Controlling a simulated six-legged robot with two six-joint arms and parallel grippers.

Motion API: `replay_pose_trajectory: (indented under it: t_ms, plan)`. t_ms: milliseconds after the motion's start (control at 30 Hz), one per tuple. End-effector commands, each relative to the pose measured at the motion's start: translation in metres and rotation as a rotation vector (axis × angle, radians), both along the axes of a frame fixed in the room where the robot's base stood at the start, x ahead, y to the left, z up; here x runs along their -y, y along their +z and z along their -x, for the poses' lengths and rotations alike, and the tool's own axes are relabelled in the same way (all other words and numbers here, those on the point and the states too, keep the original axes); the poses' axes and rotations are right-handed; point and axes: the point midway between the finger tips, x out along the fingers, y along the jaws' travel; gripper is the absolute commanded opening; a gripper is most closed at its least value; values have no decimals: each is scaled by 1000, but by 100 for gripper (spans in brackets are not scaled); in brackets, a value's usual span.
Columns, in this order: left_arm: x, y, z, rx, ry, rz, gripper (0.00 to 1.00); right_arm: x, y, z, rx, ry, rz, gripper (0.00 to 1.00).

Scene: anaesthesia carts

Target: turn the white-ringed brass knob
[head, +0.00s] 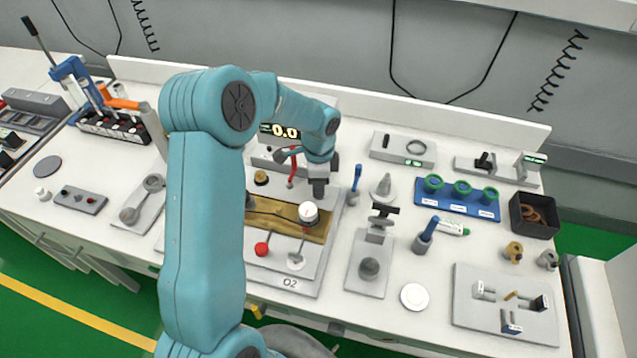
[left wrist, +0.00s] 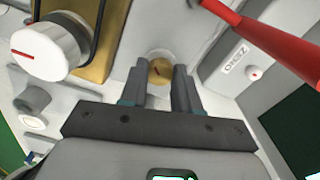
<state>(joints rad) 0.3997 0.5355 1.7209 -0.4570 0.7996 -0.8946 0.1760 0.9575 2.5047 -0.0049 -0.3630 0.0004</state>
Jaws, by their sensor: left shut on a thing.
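The white-ringed brass knob (left wrist: 161,71) shows in the left wrist view, on a pale panel, with a dark mark on its face. My left gripper (left wrist: 163,84) has one finger on each side of it and is shut on it. In the head view my left gripper (head: 318,188) points down at the panel marked O2, and it hides this knob. A large white knob with a red line (left wrist: 48,48) stands to the left in the left wrist view; it is also in the head view (head: 308,212). My right gripper is in neither view.
A red lever (left wrist: 268,38) slants close by on the right in the left wrist view. A darker brass knob (head: 260,177) and a red ball knob (head: 262,249) are on the same panel. A blue rack (head: 458,205) with green rings stands farther right.

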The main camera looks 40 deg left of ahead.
Motion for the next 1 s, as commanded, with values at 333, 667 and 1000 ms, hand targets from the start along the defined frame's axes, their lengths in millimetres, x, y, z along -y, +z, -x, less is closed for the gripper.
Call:
replay_pose_trajectory:
  t_ms: [333, 667, 1000]
  plan:
    - [0, 2, -2, 8, -176, 0, 1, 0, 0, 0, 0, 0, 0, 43]
    - [0, 2, -2, 8, -224, 0, 1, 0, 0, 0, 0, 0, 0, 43]
    - [0, 2, -2, 9, -225, -1, 34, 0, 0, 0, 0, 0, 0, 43]
